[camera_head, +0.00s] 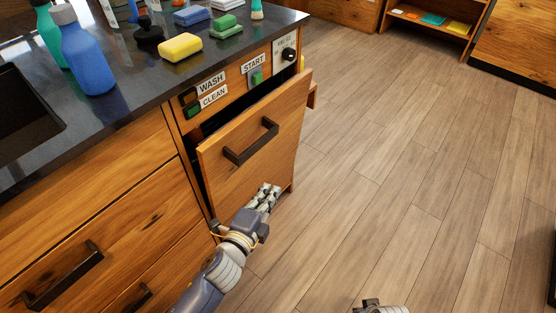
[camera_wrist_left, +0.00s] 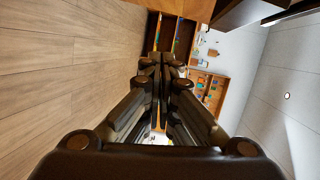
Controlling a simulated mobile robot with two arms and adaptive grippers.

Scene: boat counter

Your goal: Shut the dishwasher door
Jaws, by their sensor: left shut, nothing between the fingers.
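The dishwasher door (camera_head: 262,147) is a wooden panel with a dark bar handle (camera_head: 251,141). It is partly open, tilted outward at the top, with a dark gap between it and the control panel. My left gripper (camera_head: 268,192) is shut and empty, in front of the lower part of the door, below the handle. I cannot tell whether it touches the door. In the left wrist view the shut fingers (camera_wrist_left: 162,62) point away from the camera, with nothing between them. A small part of my right gripper (camera_head: 372,304) shows at the bottom edge of the head view.
Above the door, a panel carries WASH, CLEAN and START labels (camera_head: 252,64). The dark counter (camera_head: 135,105) holds a blue bottle (camera_head: 88,52), a yellow sponge (camera_head: 181,47) and other items. Drawers with dark handles (camera_head: 62,275) are at the left. The wooden floor (camera_head: 400,160) at the right is clear.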

